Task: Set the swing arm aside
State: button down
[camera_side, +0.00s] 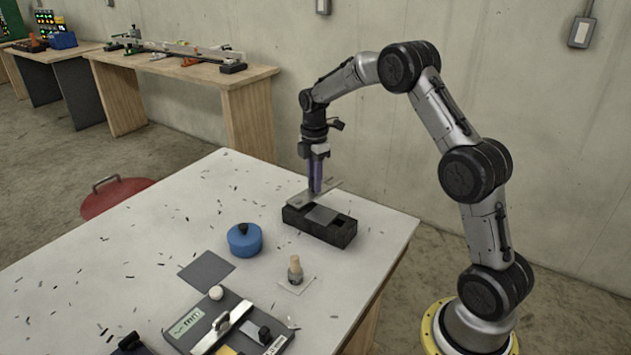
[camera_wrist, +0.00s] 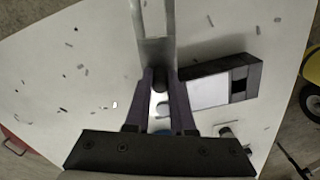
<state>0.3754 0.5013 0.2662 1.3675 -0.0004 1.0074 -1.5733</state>
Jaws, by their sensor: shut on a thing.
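The swing arm (camera_side: 301,199) is a flat, light-grey metal strip with cut-outs. In the side view it is at the tips of my gripper (camera_side: 316,190), above or on the back left of the black block (camera_side: 333,236); I cannot tell if they touch. In the wrist view the swing arm (camera_wrist: 157,52) runs up the picture from between the purple fingers of my gripper (camera_wrist: 160,76), which are shut on it. The black block (camera_wrist: 257,72) lies right of the strip there, with a pale plate (camera_wrist: 208,93) on its top.
A blue lidded pot (camera_side: 243,241), a dark flat pad (camera_side: 206,271) and a small wooden-handled tool (camera_side: 295,270) are near the block. A grey fixture (camera_side: 205,325) stands at the front. Metal chips litter the white table (camera_side: 130,235); its left part is otherwise clear.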

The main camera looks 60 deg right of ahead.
jog(key=shift+r, duration=0.15)
jog(key=c, duration=0.8)
grip_release()
jog(key=shift+o, duration=0.2)
notch_tip(320, 180, up, 14)
jog(key=shift+a+f, duration=0.1)
jog(key=shift+f, duration=0.1)
